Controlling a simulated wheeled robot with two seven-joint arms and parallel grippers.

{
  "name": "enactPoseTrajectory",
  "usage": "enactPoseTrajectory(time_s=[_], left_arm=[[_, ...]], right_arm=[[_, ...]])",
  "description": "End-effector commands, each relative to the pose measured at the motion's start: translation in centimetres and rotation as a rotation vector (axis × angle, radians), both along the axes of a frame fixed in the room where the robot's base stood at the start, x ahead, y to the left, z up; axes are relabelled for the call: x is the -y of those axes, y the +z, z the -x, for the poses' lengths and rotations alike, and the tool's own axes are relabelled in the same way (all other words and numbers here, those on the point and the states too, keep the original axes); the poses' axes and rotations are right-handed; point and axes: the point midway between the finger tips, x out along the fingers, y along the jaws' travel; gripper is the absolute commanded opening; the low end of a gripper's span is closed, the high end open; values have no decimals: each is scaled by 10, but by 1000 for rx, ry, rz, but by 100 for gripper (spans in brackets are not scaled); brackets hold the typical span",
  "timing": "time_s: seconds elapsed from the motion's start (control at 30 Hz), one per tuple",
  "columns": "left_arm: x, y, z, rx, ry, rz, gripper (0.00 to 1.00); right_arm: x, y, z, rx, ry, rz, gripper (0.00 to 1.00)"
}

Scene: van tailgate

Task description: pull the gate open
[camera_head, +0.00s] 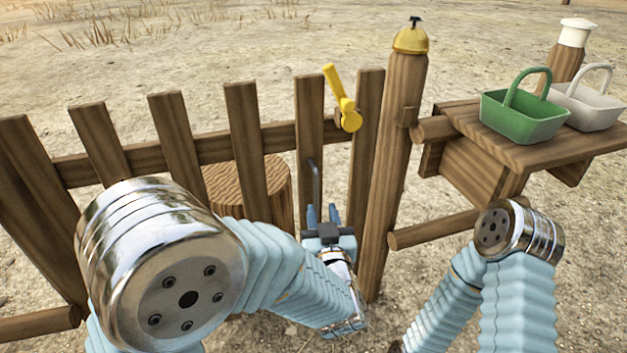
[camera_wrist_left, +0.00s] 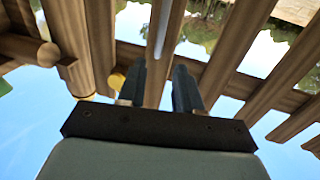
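The wooden picket gate (camera_head: 247,130) stands in front of me, in line with its post (camera_head: 392,170). A yellow latch lever (camera_head: 343,98) sits near the top of the gate beside the post, tilted upward. A grey bar handle (camera_head: 315,183) is fixed upright lower on a picket. My left gripper (camera_head: 323,213) is open and low at the gate, just below the handle. In the left wrist view the handle (camera_wrist_left: 165,30) shows beyond the gap between the fingertips (camera_wrist_left: 159,80); I cannot tell whether they touch it. My right gripper is out of view.
A yellow bell (camera_head: 411,38) tops the post. A wooden shelf (camera_head: 545,150) at the right carries a green basket (camera_head: 523,120) and a white basket (camera_head: 595,105). A tree stump (camera_head: 280,190) stands behind the gate. Bare sandy ground lies around.

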Motion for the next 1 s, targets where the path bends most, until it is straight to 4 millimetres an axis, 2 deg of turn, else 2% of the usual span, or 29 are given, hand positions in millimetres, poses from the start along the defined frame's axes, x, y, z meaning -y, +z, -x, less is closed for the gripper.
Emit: enactPoseTrajectory(time_s=[0.3, 0.5, 0.67, 0.93, 1.0], left_arm=[[-10, 1, -73, -1, 2, 0, 34], [-13, 0, -104, -2, -1, 0, 34], [-14, -1, -115, -3, -1, 0, 34], [-14, -1, -116, -3, -2, 0, 34], [-14, -1, -116, -3, -2, 0, 24]], right_arm=[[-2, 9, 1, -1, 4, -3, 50], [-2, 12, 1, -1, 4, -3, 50], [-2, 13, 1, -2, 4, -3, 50], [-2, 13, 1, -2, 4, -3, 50], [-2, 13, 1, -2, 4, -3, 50]])
